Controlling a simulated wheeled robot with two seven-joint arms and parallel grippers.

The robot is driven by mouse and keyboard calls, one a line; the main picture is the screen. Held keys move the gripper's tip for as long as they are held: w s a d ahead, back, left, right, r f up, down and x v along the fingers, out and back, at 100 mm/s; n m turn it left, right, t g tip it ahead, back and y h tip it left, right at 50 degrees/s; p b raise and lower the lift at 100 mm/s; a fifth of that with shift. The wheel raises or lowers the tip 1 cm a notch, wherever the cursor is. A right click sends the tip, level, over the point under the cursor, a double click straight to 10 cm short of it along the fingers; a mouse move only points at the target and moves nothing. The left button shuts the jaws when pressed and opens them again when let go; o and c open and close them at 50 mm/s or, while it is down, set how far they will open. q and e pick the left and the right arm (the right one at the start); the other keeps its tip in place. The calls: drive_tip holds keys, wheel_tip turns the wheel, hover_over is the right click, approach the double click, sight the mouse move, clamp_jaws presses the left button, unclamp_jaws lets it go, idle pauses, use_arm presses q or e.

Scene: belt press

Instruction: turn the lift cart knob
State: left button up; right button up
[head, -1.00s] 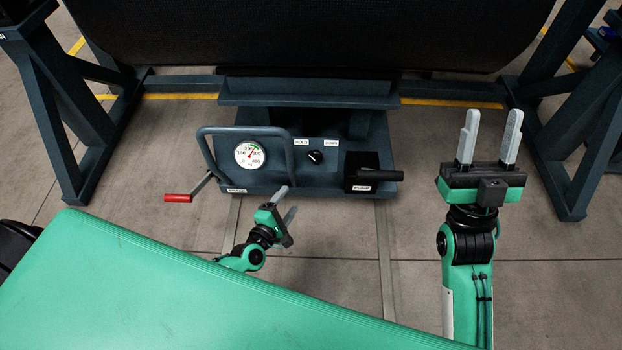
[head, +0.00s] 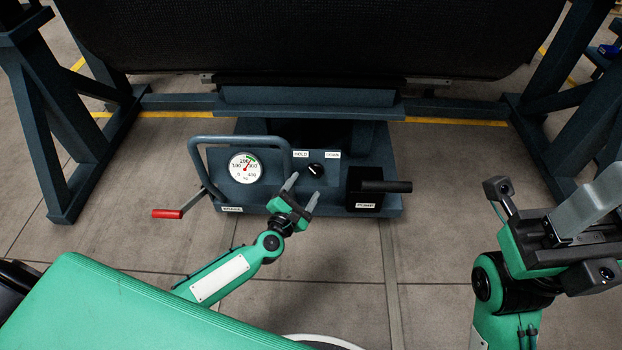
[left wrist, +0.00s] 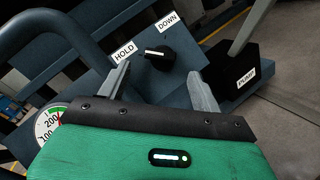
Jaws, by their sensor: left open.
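The lift cart knob (head: 316,170) is a small black dial with a white pointer line on the cart's blue panel, between the HOLD and DOWN labels. It also shows in the left wrist view (left wrist: 160,56), its pointer toward the HOLD label (left wrist: 124,52). My left gripper (head: 303,189) is open and empty, just in front of and below the knob. In the left wrist view the knob lies beyond the two fingertips (left wrist: 157,82), apart from them. My right gripper (head: 594,208) is at the right edge of the head view, partly cut off, away from the cart.
A round gauge (head: 245,168) and a bent tube handle (head: 200,146) are left of the knob. A red-ended crank (head: 168,213) sticks out at the left. A black pump block with a lever (head: 385,187) is at the right. Bare floor lies in front.

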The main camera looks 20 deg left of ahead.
sight(313, 174)
use_arm(q)
drive_tip(key=shift+w+d+b, duration=0.2)
drive_tip(key=shift+w+b, duration=0.05)
drive_tip(key=shift+w, duration=1.1)
drive_tip(key=shift+w+d+b, duration=0.15)
drive_tip(key=shift+w+b, duration=0.05)
drive_tip(key=shift+w, duration=1.1)
drive_tip(key=shift+c, duration=0.3)
drive_tip(key=c, duration=0.9)
